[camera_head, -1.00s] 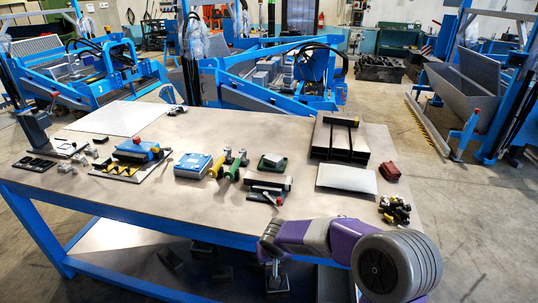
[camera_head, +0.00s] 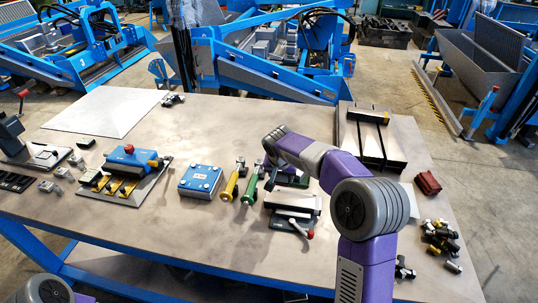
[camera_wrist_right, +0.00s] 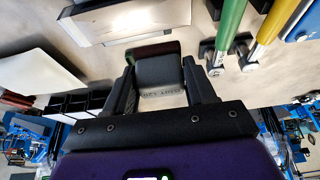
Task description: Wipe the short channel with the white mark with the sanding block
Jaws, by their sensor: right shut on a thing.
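My right gripper (camera_wrist_right: 160,72) is shut on a grey block with dark lettering, which I take as the sanding block (camera_wrist_right: 161,76). A dark red strip shows along the block's far edge in the right wrist view. In the head view the block is mostly hidden behind my right wrist (camera_head: 275,143), over the middle right of the table. I cannot make out a white mark or tell which channel is the short one. My left gripper is out of view.
A steel piece (camera_head: 296,203) with a red-knobbed lever lies in front. Green (camera_head: 249,186) and yellow (camera_head: 232,182) handled tools and a blue box (camera_head: 200,182) stand left. A dark red block (camera_head: 428,183) and several loose fittings (camera_head: 440,238) lie right. A pale plate (camera_head: 105,112) lies back left.

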